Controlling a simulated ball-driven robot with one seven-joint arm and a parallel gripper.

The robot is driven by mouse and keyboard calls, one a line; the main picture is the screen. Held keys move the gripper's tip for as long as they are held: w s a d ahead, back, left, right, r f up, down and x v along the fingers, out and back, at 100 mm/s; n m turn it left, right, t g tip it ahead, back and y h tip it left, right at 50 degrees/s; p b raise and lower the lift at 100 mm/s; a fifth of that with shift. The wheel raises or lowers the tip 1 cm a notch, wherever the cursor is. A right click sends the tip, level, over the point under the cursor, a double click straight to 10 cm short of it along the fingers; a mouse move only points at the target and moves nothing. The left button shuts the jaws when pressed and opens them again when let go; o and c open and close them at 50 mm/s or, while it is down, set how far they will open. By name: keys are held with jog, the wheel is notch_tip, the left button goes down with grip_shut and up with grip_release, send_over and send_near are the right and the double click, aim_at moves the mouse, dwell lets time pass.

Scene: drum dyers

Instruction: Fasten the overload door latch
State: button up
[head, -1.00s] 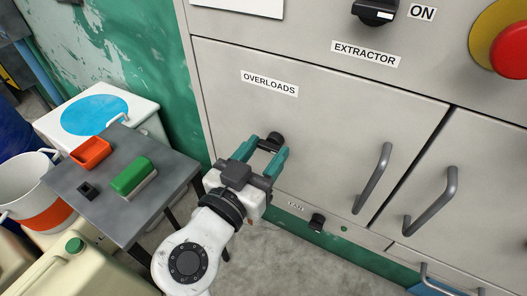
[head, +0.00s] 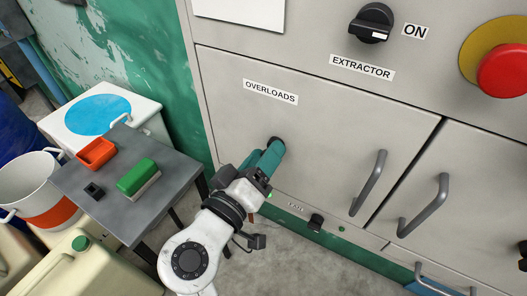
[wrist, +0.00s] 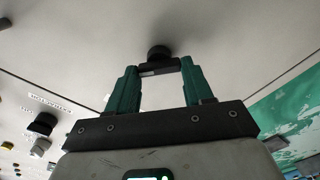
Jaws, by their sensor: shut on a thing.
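The overload door (head: 310,125) is a grey panel with an "OVERLOADS" label (head: 270,92), and it looks closed, flush with the cabinet. In the wrist view the latch (wrist: 159,67) shows as a round black base with a bar across the gap between my teal fingertips. My gripper (head: 268,158) is shut on this latch, also seen in the wrist view (wrist: 159,72). Its fingers nearly overlap in the head view.
A grey door handle (head: 368,183) stands out to the right, with another handle (head: 424,206) beyond it. Left of my arm is a grey side table (head: 120,205) with an orange tray (head: 96,154) and a green block (head: 137,175). Above are the extractor switch (head: 371,22) and red button (head: 505,70).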

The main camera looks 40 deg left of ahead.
jog(key=shift+f+n+p, duration=0.2)
jog(key=shift+n+p, duration=2.05)
jog(key=shift+n, duration=1.95)
jog(key=shift+a, duration=0.1)
jog(key=o, duration=1)
jog(key=shift+o, duration=0.2)
jog(key=v, duration=1.1)
jog(key=shift+b, duration=0.45)
